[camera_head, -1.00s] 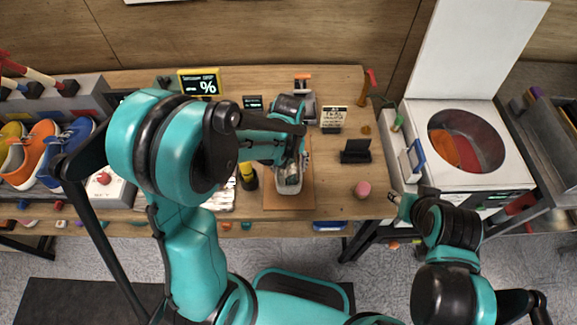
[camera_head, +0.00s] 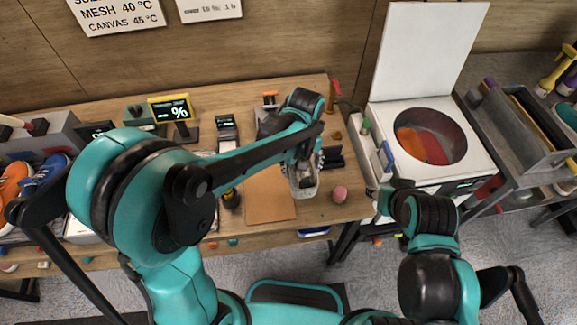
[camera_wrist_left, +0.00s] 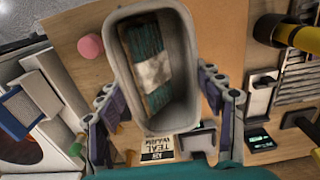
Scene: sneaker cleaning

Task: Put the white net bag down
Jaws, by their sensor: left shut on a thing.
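The white net bag (camera_head: 303,191) looks like a pale, open, rounded rectangular tub beside the right edge of the brown mat (camera_head: 268,205). In the left wrist view the bag (camera_wrist_left: 186,45) holds a teal and white thing (camera_wrist_left: 148,62). My left gripper (camera_head: 304,166) is shut on the bag, with its fingers at the bag's two sides in the left wrist view (camera_wrist_left: 157,82). I cannot tell whether the bag touches the table. My right gripper (camera_head: 384,203) is small and partly hidden near the washer's front, away from the bag; its jaws are unclear.
The white washer (camera_head: 471,168) stands open at right, with orange and red things inside. A pink round thing (camera_head: 339,194) lies right of the bag. A black stand (camera_head: 333,158) is close behind.

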